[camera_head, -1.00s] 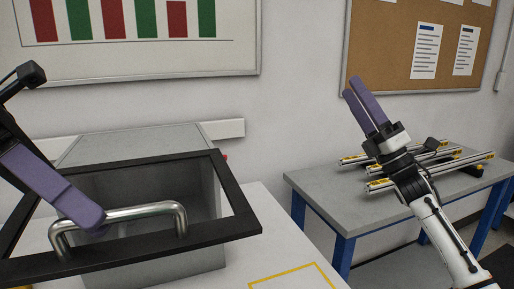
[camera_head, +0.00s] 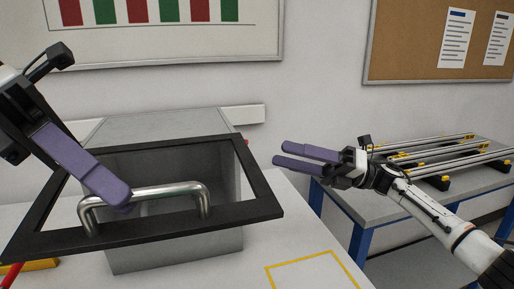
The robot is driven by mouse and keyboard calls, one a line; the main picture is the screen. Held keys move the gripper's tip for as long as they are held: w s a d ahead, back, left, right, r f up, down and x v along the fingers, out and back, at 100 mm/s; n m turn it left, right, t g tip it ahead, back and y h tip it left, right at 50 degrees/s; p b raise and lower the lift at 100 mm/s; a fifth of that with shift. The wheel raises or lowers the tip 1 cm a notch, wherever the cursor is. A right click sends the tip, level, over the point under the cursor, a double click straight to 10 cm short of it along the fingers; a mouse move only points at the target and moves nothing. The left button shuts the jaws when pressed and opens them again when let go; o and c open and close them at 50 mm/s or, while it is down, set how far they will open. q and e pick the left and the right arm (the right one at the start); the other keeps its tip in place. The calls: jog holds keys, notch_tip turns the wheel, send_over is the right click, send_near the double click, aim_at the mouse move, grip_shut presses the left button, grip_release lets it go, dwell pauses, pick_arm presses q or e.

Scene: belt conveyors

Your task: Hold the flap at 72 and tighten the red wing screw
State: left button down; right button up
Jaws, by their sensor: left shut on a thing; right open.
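The flap (camera_head: 262,190) is a black frame with a clear pane on a grey box (camera_head: 175,258), tilted up and out toward me. A metal bar handle (camera_head: 160,190) is fixed along its near edge. My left gripper (camera_head: 118,196) is shut on the handle with its purple fingers. My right gripper (camera_head: 280,154) is open and empty, to the right of the box, its fingers pointing left. A small red thing (camera_head: 246,141) shows at the box's right side behind the flap; it may be the red wing screw, but most of it is hidden. No angle scale is readable.
A yellow outlined square (camera_head: 312,268) marks the white table right of the box. A grey side table (camera_head: 350,200) with blue legs carries several metal rails (camera_head: 430,150) behind my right arm. Yellow and red items (camera_head: 30,266) lie at the lower left.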

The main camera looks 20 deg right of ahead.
jog(key=x, duration=0.8)
jog(key=shift+c, duration=0.4)
jog(key=c, duration=1)
